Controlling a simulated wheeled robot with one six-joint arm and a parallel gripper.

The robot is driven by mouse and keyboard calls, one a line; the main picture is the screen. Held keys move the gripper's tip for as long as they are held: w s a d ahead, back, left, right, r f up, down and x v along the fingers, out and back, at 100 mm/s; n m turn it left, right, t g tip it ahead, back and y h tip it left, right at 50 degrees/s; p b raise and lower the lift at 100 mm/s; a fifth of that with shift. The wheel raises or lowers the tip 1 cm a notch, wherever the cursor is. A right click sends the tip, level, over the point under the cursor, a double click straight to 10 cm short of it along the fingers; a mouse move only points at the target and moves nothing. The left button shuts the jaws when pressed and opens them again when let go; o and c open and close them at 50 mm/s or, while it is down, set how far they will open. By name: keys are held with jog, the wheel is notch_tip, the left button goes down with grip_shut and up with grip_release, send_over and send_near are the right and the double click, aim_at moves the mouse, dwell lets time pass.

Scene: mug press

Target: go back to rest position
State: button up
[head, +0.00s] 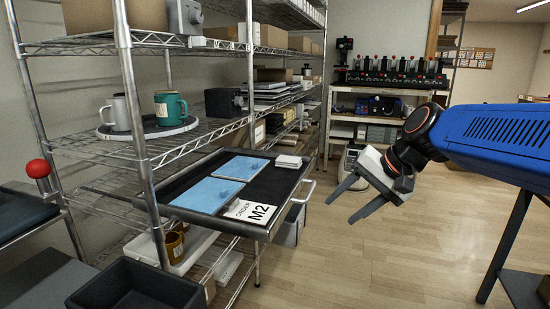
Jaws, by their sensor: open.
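My gripper (340,207) hangs in the air right of the pulled-out shelf tray (262,208), over the wood floor. Its two fingers are spread apart with nothing between them. It is apart from the tray and points down and to the left. My blue arm reaches in from the right edge of the head view.
The dark tray holds two blue sheets (210,194), white cards (288,161) and an "M2" card (250,212). A teal mug (168,109) and a white mug (117,112) stand on a round tray (148,131). The floor (390,255) is clear.

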jog(key=s+d+f+n+h, duration=0.2)
jog(key=s+d+f, duration=0.4)
jog(key=s, duration=0.4)
jog(key=s+d+f+n+h, duration=0.3)
jog(key=s+d+f, duration=0.3)
jog(key=s+f, duration=0.2)
jog(key=shift+s+f+h, duration=0.3)
jog(key=shift+s+h, duration=0.1)
jog(key=shift+s, duration=0.5)
